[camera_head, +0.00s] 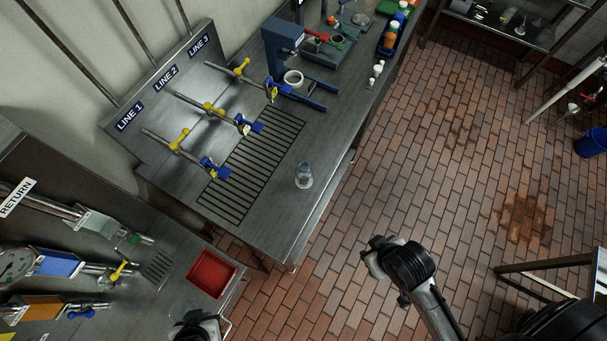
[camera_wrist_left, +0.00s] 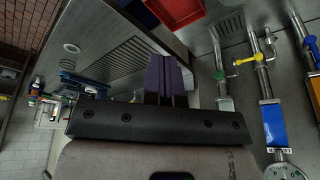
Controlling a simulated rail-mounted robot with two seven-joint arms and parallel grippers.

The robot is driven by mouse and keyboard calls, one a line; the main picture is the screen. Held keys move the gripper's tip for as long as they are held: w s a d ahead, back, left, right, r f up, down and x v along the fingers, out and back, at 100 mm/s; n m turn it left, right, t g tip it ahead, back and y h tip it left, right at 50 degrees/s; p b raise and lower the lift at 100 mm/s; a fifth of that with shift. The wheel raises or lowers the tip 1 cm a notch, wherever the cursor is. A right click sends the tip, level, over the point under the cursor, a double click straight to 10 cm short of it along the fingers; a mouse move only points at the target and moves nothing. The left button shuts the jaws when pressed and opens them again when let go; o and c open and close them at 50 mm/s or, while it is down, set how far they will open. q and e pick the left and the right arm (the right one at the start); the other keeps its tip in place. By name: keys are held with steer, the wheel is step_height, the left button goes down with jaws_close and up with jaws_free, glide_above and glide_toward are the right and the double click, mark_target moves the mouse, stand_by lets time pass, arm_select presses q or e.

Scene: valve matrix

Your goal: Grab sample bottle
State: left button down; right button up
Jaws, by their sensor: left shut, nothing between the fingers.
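A small clear bottle (camera_head: 304,176) stands on the steel bench (camera_head: 270,215), near its front edge and right of the slotted drain. A small pale round shape (camera_wrist_left: 72,48) beside the drain in the left wrist view may be the same bottle. My left gripper (camera_head: 195,326) is at the bottom of the head view, below the red tray and well apart from the bottle. Its purple fingers (camera_wrist_left: 168,78) are together and empty in the left wrist view. My right arm's dark end (camera_head: 385,258) is over the floor; its fingers cannot be made out.
Valves with yellow and blue handles (camera_head: 180,140) line the bench back under LINE labels. A blue stand (camera_head: 282,45) and small white bottles (camera_head: 376,72) are farther back. A red tray (camera_head: 212,273) sits on the lower-left bench. The brick floor (camera_head: 430,150) is largely clear.

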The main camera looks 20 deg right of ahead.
arm_select(q)
steer(key=c, duration=1.8)
jaws_free()
steer(key=o, duration=1.6)
steer(key=shift+o, duration=0.2)
